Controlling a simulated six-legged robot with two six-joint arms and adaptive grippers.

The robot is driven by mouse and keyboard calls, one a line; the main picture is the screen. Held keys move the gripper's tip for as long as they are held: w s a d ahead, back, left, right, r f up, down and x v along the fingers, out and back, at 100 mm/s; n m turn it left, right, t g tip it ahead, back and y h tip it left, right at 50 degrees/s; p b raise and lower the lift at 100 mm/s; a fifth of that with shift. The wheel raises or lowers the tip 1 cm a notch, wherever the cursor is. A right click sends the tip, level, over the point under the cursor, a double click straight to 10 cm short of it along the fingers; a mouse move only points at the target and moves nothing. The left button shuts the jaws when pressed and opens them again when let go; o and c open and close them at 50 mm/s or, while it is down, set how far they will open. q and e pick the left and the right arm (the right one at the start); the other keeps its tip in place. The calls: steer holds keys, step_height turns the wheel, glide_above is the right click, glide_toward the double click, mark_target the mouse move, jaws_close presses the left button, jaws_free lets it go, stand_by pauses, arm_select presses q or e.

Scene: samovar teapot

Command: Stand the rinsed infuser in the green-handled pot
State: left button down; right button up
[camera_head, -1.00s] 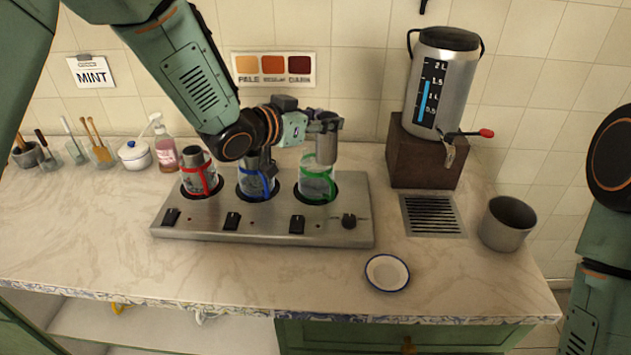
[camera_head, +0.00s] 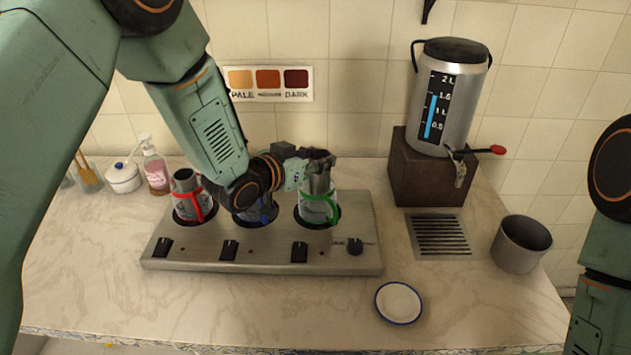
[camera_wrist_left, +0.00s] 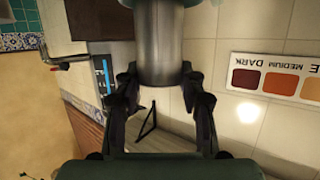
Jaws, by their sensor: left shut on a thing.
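The infuser (camera_head: 319,183) is a grey metal cylinder held upright by my left gripper (camera_head: 318,160). Its lower part is at or inside the mouth of the green-handled pot (camera_head: 317,210), a glass pot standing in the right well of the steel warmer. How deep it sits is hard to tell. In the left wrist view, the fingers of my left gripper (camera_wrist_left: 161,82) are shut around the infuser (camera_wrist_left: 163,40); the pot is not clear there. My right arm shows at the right edge, but its gripper is out of view.
The warmer (camera_head: 200,253) also holds a blue-handled pot (camera_head: 262,212), partly hidden by my left wrist, and a red-handled pot (camera_head: 190,205). A saucer (camera_head: 398,303) lies in front. The samovar (camera_head: 446,100) and a grey cup (camera_head: 521,244) stand right.

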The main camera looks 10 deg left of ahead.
mark_target(312, 178)
arm_select(q)
steer(key=shift+s+f, duration=0.1)
steer(key=shift+f, duration=0.2)
steer(key=f, duration=0.1)
steer(key=a+f, duration=0.1)
steer(key=f, duration=0.1)
steer(key=shift+s+f, duration=0.1)
steer(key=shift+f, duration=0.35)
steer(key=shift+w+d+f, duration=0.1)
steer(key=shift+w+d, duration=0.15)
steer(key=shift+d, duration=0.1)
steer(key=shift+s, duration=0.15)
steer(key=shift+s+a+f+b, duration=0.1)
steer(key=shift+a+f+b, duration=0.1)
steer(key=shift+a+b, duration=0.1)
steer(key=c, duration=1.2)
jaws_free()
steer(key=o, duration=0.4)
steer(key=shift+w+d, duration=0.2)
steer(key=shift+d, duration=0.1)
steer(key=shift+s+a, duration=0.1)
steer(key=shift+s, duration=0.05)
